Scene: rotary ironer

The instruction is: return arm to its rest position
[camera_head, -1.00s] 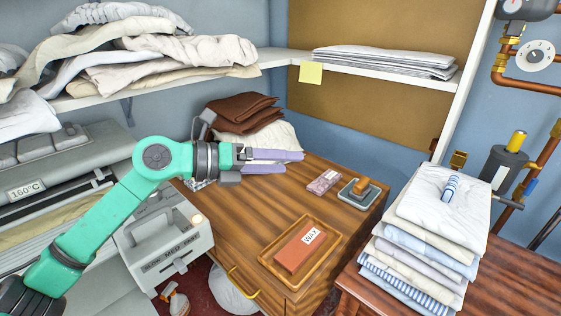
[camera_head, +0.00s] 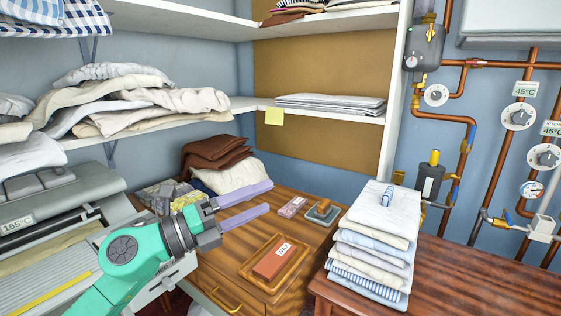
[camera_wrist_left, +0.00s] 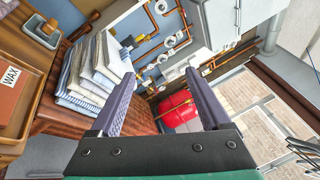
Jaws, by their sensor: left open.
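My left arm, teal with dark joints, comes in from the lower left in the head view. Its left gripper (camera_head: 268,199) has two purple fingers, spread apart with nothing between them, and points right above the wooden cabinet (camera_head: 225,258). In the left wrist view the same gripper (camera_wrist_left: 158,105) shows both fingers apart and empty. My right gripper is in neither view.
A tray (camera_head: 245,272) holds a red wax block (camera_head: 272,262) on the cabinet. A folded laundry stack (camera_head: 372,245) stands on the right table (camera_head: 450,280). The ironer (camera_head: 45,240) is at left, shelves above, copper pipes (camera_head: 472,150) at right.

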